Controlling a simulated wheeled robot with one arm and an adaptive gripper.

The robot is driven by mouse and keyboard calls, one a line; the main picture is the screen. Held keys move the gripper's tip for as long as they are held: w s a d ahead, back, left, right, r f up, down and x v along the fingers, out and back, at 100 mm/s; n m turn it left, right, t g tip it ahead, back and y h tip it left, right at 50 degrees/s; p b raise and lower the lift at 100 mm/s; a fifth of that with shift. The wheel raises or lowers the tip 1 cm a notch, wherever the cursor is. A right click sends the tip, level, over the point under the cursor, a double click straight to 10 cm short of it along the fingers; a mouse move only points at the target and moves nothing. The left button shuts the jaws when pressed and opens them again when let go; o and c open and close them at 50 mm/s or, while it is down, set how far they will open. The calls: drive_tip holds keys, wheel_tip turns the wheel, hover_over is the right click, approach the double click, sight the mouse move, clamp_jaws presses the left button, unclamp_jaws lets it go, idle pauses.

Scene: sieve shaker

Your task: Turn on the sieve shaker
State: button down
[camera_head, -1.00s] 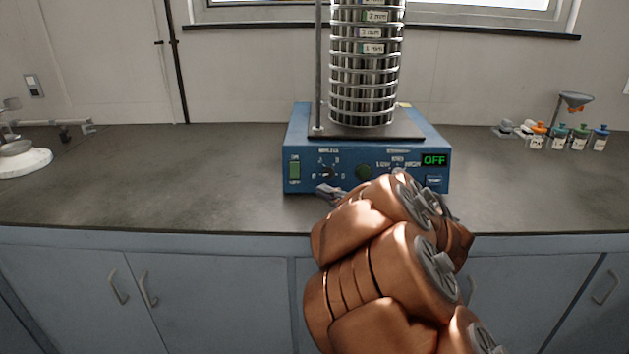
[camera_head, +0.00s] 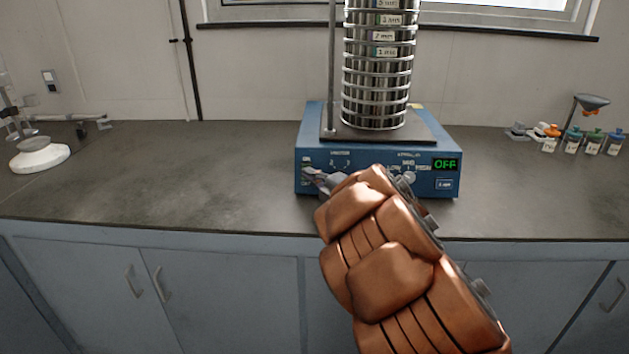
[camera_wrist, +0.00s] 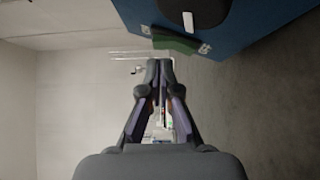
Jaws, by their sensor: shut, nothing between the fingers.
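The sieve shaker (camera_head: 313,140) stands on the bench with a blue base and a tall stack of metal sieves (camera_head: 376,92). Its green display (camera_head: 445,164) reads OFF. My gripper (camera_head: 310,174) is shut and empty at the left end of the front panel, largely hiding the power switch there. In the wrist view the green switch (camera_wrist: 177,44) sticks out from the blue panel, beside a black knob with a white mark (camera_wrist: 196,12). The fingertips (camera_wrist: 160,66) are close to the switch; I cannot tell whether they touch it.
A white-based lab device (camera_head: 40,157) stands at the far left of the dark bench (camera_head: 180,170). Several small bottles (camera_head: 592,143) and a funnel on a stand (camera_head: 592,103) are at the far right. The bench beside the shaker is clear.

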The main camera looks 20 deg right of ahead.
drive_tip(key=shift+w+d+r, duration=0.1)
drive_tip(key=shift+w+d, duration=0.15)
drive_tip(key=shift+w, duration=0.35)
drive_tip(key=shift+w+r+p, duration=0.2)
drive_tip(key=shift+r+p, duration=0.1)
drive_tip(key=shift+p, duration=0.6)
drive_tip(key=shift+f, duration=0.3)
drive_tip(key=shift+s+b, duration=0.1)
drive_tip(key=shift+b, duration=0.2)
